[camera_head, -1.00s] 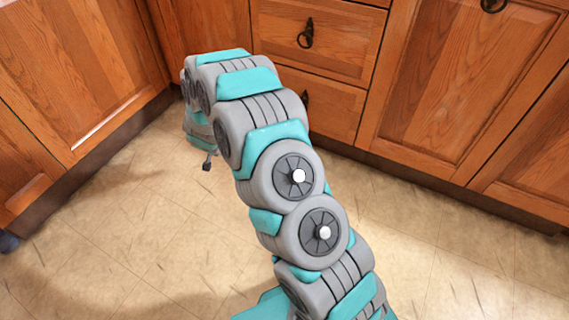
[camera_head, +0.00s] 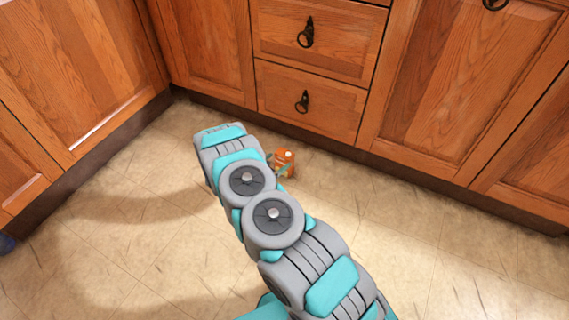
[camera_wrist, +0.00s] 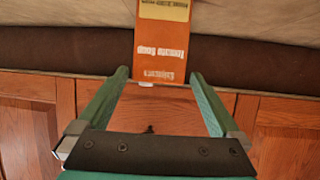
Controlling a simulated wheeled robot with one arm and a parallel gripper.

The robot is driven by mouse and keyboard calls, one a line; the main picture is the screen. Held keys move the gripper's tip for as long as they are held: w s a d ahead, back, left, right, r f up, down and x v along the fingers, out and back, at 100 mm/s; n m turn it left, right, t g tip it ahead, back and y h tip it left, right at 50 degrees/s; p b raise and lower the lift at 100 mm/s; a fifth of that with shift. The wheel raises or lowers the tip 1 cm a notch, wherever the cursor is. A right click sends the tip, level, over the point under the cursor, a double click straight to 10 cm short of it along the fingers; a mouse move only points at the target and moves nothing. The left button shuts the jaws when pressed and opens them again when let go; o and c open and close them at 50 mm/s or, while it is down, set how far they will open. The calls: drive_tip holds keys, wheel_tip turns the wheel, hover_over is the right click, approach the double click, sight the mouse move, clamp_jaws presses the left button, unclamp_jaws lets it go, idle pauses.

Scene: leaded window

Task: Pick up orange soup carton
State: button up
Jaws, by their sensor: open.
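The orange soup carton (camera_head: 287,157) stands on the floor in front of the drawers, partly hidden by my arm and gripper. In the wrist view the carton (camera_wrist: 163,35) is at the top middle, its "Tomato Soup" lettering upside down and a small white cap at its near end. My gripper (camera_wrist: 158,76) is open, with one green finger on each side of the carton's near end in the picture. Small gaps show between fingers and carton. In the head view my gripper (camera_head: 279,167) is at the carton, mostly hidden behind my arm.
Wooden drawers (camera_head: 312,95) with dark ring pulls and a dark kickboard stand close behind the carton. Wooden cabinets (camera_head: 60,80) line the left, and another cabinet door (camera_head: 450,80) is on the right. The tiled floor (camera_head: 420,230) around is clear.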

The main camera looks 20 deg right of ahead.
sight(281, 159)
drive_tip(key=x, duration=0.4)
drive_tip(key=shift+f, duration=0.1)
drive_tip(key=x, duration=0.4)
drive_tip(key=shift+s+f, duration=0.1)
drive_tip(key=shift+f, duration=0.15)
drive_tip(key=shift+w+d+f, duration=0.2)
drive_tip(key=shift+w+d, duration=0.1)
drive_tip(key=shift+d, duration=0.05)
drive_tip(key=c, duration=1.2)
